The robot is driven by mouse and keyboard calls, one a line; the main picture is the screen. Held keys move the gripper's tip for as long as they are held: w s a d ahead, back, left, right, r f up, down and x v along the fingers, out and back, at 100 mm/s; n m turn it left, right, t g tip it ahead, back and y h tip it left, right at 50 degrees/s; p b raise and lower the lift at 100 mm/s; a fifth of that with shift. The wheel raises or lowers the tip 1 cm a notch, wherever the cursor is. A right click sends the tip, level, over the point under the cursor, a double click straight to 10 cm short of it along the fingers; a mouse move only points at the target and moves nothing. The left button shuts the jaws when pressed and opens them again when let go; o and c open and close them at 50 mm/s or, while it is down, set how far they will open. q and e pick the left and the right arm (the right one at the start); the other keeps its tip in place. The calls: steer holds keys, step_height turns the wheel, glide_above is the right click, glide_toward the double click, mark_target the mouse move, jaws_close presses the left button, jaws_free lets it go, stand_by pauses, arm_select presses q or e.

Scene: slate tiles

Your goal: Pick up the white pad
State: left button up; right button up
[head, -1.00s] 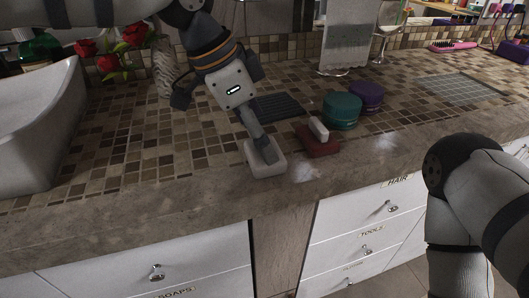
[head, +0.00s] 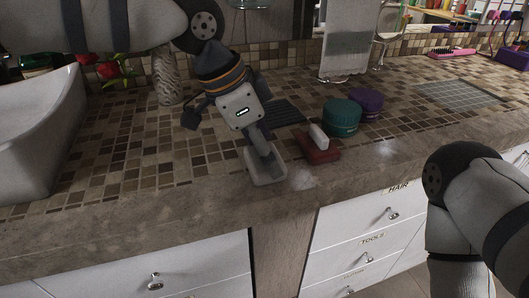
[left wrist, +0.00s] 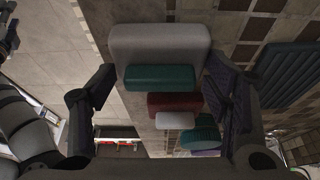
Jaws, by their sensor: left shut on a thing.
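The white pad (head: 262,176) is a pale rounded block on the counter, close to its front edge. In the left wrist view the white pad (left wrist: 160,43) fills the top middle, with a dark teal block (left wrist: 160,77) on it that reads as its grip. My left gripper (head: 267,158) comes down from above onto the pad. I cannot see clear space between the pad and the counter. My right gripper is out of view.
Right of the pad lies a red block (head: 318,155) with a white piece (head: 319,136) on top. Teal (head: 341,118) and purple (head: 367,101) round containers stand behind it. A dark ribbed mat (head: 282,113) lies behind the gripper. A white basin (head: 35,145) stands at left.

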mark_target(276, 154)
arm_select(q)
step_height(276, 154, up, 4)
steer(key=shift+s+f, duration=0.1)
steer(key=shift+f, duration=0.15)
steer(key=s+r+p, duration=0.1)
steer(key=s+r, duration=0.3)
steer(key=r, duration=0.1)
steer(key=shift+a+r, duration=0.2)
steer(key=shift+a, duration=0.1)
steer(key=s+r, duration=0.1)
steer(key=s, duration=0.2)
steer(key=s+r+p, duration=0.1)
steer(key=s, duration=0.2)
steer(key=s+a+r, duration=0.1)
steer(key=s, duration=0.2)
steer(key=shift+s+r+p, duration=0.2)
steer(key=shift+r+p, duration=0.15)
steer(key=shift+r, duration=0.05)
steer(key=shift+s, duration=0.2)
steer(key=o, duration=0.6)
steer(key=c, duration=0.4)
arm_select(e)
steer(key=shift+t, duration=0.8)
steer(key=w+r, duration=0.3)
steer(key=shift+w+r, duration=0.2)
